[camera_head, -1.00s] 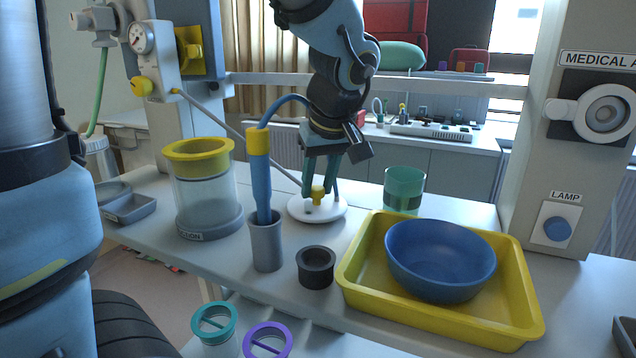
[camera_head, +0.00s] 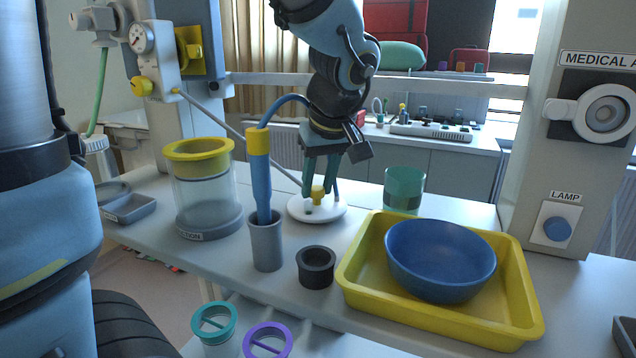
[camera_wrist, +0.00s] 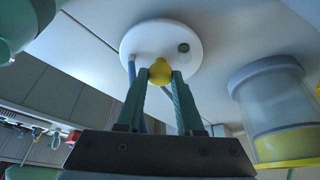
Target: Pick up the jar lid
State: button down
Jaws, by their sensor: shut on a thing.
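The jar lid (camera_head: 330,212) is a flat white disc with a yellow knob. It lies level on or just at the light counter, behind the grey cup; I cannot tell a small gap. In the wrist view the lid (camera_wrist: 145,42) shows a small round port and a blue tube at its edge. My gripper (camera_head: 318,192) points down over the lid, with its green fingers shut on the yellow knob. The fingers (camera_wrist: 160,78) also flank the knob in the wrist view. A clear jar (camera_head: 205,195) with a yellow rim stands to the left.
A blue wand (camera_head: 259,180) stands in a grey cup (camera_head: 266,247), close before the lid. A black ring-shaped cup (camera_head: 316,268) is nearer. A yellow tray (camera_head: 350,277) with a blue bowl (camera_head: 440,260) is right. A green cup (camera_head: 404,188) stands behind the tray.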

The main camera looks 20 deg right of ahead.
aim_at(318, 189)
jog(key=shift+r, duration=0.15)
jog(key=shift+r+p, duration=1.2)
jog(key=shift+r, duration=0.65)
